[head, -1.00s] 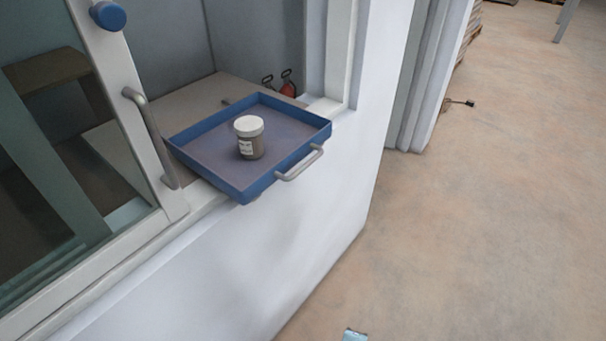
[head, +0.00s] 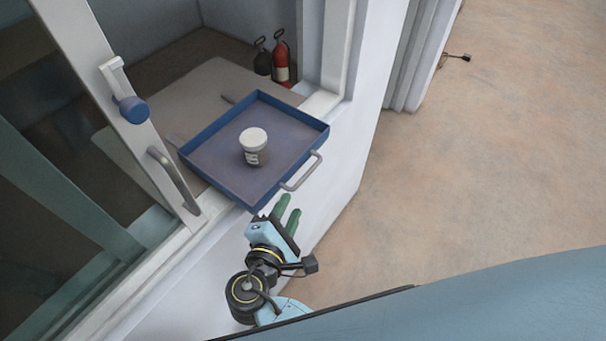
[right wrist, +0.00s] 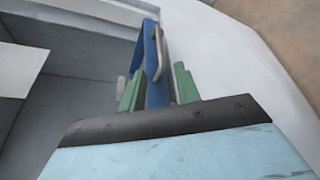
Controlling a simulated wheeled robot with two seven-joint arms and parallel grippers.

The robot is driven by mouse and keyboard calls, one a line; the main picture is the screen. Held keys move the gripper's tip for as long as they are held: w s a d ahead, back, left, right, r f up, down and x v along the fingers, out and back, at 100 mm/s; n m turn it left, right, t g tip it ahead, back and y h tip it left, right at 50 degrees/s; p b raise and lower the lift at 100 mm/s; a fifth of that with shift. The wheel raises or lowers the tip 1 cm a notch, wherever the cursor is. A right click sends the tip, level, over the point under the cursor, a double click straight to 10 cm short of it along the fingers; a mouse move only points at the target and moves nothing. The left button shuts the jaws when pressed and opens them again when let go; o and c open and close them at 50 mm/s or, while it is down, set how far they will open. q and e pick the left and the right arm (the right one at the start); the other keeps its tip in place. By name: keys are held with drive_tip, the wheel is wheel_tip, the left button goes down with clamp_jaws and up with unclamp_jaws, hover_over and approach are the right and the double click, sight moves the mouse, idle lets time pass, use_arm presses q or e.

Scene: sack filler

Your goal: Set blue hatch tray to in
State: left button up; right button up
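The blue hatch tray (head: 196,130) juts out through the wall opening over the sill. A grey bar handle (head: 303,172) is on its outer wall. My right gripper (head: 287,210), with green fingers, is just below and outside the tray's handle side. In the right wrist view the fingers (right wrist: 158,88) are apart, with the blue tray wall (right wrist: 151,85) and handle (right wrist: 157,52) showing between and beyond them. I cannot tell whether they touch. My left gripper is not in view.
A sliding glazed panel (head: 110,95) with a blue knob (head: 133,110) and grey pull handle (head: 173,180) is left of the tray. Fire extinguishers (head: 281,62) stand inside. The white wall (head: 345,150) drops below the sill. Open floor (head: 480,150) lies to the right.

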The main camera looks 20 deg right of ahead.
sight(301, 183)
drive_tip(key=b+x, duration=0.2)
drive_tip(key=x, duration=0.8)
drive_tip(key=shift+w+d+f+b, duration=0.1)
drive_tip(key=shift+w+d+b, duration=0.05)
drive_tip(key=shift+w+b, duration=0.2)
drive_tip(key=shift+s, duration=0.1)
clamp_jaws()
